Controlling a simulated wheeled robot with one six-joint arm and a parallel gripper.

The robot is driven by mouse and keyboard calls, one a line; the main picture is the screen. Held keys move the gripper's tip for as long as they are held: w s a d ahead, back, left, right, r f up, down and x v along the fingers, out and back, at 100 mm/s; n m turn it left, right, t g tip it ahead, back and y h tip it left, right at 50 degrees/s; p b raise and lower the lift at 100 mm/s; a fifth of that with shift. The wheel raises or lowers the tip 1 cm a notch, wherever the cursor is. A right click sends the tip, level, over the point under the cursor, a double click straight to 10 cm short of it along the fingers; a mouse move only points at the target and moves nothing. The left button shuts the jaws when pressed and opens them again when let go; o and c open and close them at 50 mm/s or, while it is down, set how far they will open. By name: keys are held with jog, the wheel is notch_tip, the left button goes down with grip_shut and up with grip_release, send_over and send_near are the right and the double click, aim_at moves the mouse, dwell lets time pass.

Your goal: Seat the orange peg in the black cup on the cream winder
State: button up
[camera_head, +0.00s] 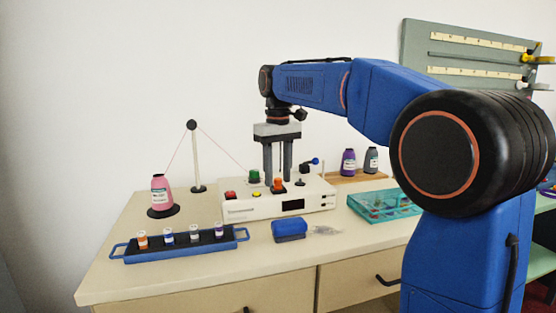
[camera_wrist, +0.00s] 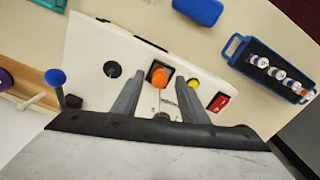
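The cream winder (camera_head: 240,208) stands on the counter, and its top also shows in the wrist view (camera_wrist: 88,45). The orange peg (camera_head: 278,183) stands upright on the winder top; it also shows in the wrist view (camera_wrist: 160,75). Dark material shows around its base, seemingly the black cup (camera_head: 278,191); how deep the peg sits in it I cannot tell. My gripper (camera_head: 278,182) points down over the winder, and in the wrist view (camera_wrist: 161,82) its fingers are apart on either side of the peg, with gaps showing. It is open and holds nothing visible.
The winder top also carries a green part (camera_head: 254,176), a red switch (camera_head: 230,195), a yellow button (camera_head: 256,194) and a blue-knobbed lever (camera_head: 314,162). A blue tray (camera_head: 180,254) with bobbins, a blue box (camera_head: 289,229) and a teal tray (camera_head: 385,212) stand nearby.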

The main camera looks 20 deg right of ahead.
notch_tip(320, 180, up, 17)
dwell(0.6)
dwell(0.3)
jog(key=s+d+f+m+t, duration=0.1)
jog(key=s+d+f+t, duration=0.1)
jog(key=s+f, duration=1.4)
jog(key=s+d+f+m+t, duration=0.2)
jog(key=s+d+f, duration=0.3)
jog(key=s+f, duration=1.2)
notch_tip(320, 180, down, 6)
jog(key=shift+s+f+t, duration=0.25)
jog(key=shift+t, duration=0.15)
